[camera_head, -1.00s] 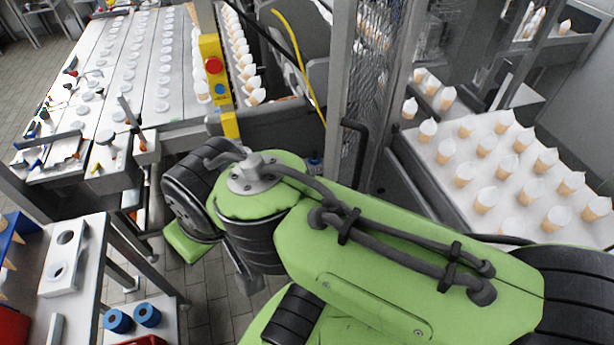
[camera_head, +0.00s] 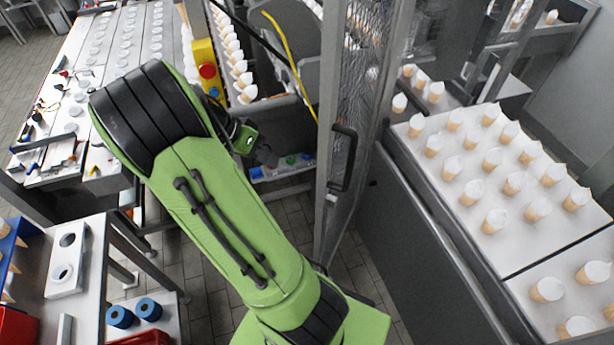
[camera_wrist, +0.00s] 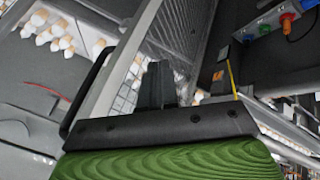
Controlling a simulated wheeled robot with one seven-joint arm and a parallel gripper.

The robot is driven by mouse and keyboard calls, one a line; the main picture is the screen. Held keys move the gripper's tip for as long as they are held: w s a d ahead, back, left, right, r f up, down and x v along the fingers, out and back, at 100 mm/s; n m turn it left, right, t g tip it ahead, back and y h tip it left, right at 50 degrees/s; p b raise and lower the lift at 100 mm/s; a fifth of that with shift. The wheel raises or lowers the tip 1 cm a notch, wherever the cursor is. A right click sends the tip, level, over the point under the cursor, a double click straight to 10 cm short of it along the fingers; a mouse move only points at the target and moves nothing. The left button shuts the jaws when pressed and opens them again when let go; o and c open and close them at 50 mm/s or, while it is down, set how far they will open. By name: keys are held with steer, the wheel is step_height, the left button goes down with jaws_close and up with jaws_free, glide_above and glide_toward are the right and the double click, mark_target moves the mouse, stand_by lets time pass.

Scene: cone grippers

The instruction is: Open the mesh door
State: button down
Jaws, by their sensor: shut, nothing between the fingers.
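The mesh door (camera_head: 362,75) stands upright in a grey metal frame, at centre right in the head view. It is seen at a steep slant; how far it is open I cannot tell. Its black bar handle (camera_head: 345,160) is on the frame and also shows at left in the wrist view (camera_wrist: 84,92). In the wrist view my gripper's dark fingers (camera_wrist: 158,85) are together and empty, in front of the mesh (camera_wrist: 178,35). The handle is across the frame bar from them. Contact with the door cannot be told. In the head view my arm is left of the door.
A white conveyor (camera_head: 480,170) with several wrapped cones lies right of the door. A yellow button post (camera_head: 206,70) and a long tray table (camera_head: 115,45) are at left. A grey bench (camera_head: 85,265) is lower left. Tiled floor shows below the door.

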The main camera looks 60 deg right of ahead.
steer(key=s+d+f, duration=0.3)
steer(key=s+f, duration=0.4)
steer(key=s, duration=0.1)
steer(key=shift+d+f, duration=0.25)
steer(key=shift+f, duration=0.05)
steer(key=shift+s, duration=0.1)
